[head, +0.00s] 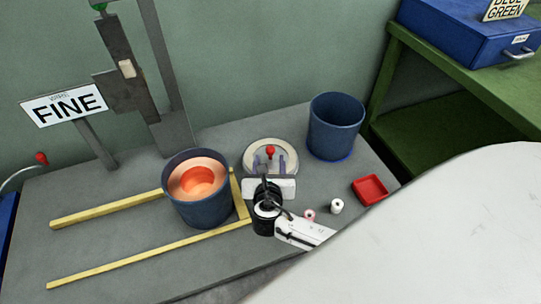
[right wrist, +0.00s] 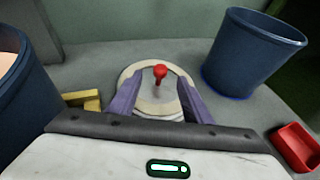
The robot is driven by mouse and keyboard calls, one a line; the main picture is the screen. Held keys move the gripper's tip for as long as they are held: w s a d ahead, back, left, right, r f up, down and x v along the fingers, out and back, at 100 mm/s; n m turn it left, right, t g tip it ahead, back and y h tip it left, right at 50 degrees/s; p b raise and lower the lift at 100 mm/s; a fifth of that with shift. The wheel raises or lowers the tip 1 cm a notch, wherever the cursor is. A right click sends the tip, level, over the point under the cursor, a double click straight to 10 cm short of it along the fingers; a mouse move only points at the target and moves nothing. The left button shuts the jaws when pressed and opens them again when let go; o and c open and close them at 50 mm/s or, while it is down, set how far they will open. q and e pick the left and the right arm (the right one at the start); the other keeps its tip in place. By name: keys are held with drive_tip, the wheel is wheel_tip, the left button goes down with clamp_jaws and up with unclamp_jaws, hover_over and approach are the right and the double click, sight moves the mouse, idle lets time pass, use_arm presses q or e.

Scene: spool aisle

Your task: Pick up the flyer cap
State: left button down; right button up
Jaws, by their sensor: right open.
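The flyer cap, a round cream disc with a red knob (head: 270,150) standing at its middle, lies flat on the grey table top between two blue drums. It also shows ahead in the right wrist view (right wrist: 160,73). My right gripper (head: 269,165) is open, its two purple fingers reaching over the near part of the disc. In the right wrist view the fingers (right wrist: 158,98) stand left and right of the knob's line, with the knob a little beyond their tips. Nothing is between the fingers but the disc behind them. My left gripper is in neither view.
A blue drum (head: 198,211) with copper-coloured contents stands left, within yellow rails (head: 150,255). Another blue drum (head: 336,130) stands close behind right. A red tray (head: 371,189) and a small white spool (head: 336,206) lie right. A FINE sign (head: 66,105) stands far left.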

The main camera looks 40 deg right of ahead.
sight(270, 150)
drive_tip(key=b+x, duration=0.1)
drive_tip(key=x, duration=0.5)
clamp_jaws()
